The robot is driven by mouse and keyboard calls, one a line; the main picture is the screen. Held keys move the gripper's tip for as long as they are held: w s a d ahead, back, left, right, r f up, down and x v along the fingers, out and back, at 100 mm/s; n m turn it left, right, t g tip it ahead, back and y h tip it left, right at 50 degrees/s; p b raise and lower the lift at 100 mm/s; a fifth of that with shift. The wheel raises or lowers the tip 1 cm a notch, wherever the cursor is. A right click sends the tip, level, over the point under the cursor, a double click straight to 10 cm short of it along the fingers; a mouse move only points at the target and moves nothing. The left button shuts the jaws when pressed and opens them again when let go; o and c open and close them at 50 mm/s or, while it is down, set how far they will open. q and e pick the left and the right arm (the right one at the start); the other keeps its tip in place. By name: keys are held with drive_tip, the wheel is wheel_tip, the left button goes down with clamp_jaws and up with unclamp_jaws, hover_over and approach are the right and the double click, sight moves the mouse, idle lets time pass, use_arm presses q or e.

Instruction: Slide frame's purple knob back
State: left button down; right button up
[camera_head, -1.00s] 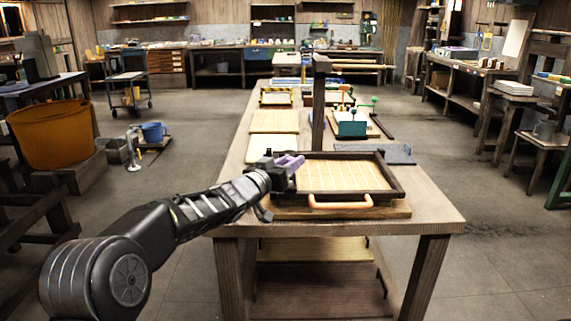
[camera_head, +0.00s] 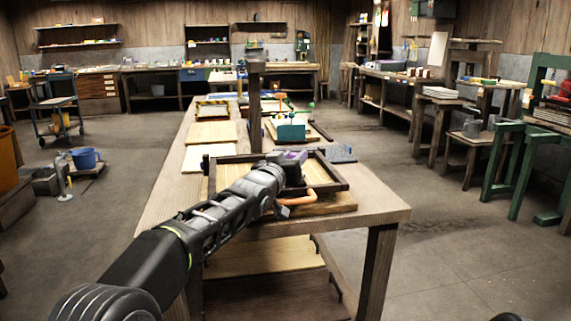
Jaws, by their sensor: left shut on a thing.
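The dark wooden frame (camera_head: 336,172) lies on a wooden board on the long table, with a pale mesh panel inside and an orange handle (camera_head: 299,198) at its front. The purple knob (camera_head: 297,156) shows just beyond my left gripper (camera_head: 289,168), over the middle to right part of the frame. My left gripper is shut on the purple knob; its fingertips are small and partly hidden by my wrist. My left arm covers the frame's front left part. My right gripper is not in view.
A dark upright post (camera_head: 256,105) stands on the table behind the frame. Pale boards (camera_head: 211,133) lie at the back left, and a teal block (camera_head: 291,130) and a blue-grey mat (camera_head: 340,154) behind the frame. The table's front right corner (camera_head: 385,212) is bare.

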use_arm(q)
drive_tip(key=c, duration=1.1)
unclamp_jaws()
drive_tip(key=shift+s+a, duration=0.1)
drive_tip(key=shift+b+v, duration=0.45)
drive_tip(key=shift+v, duration=3.35)
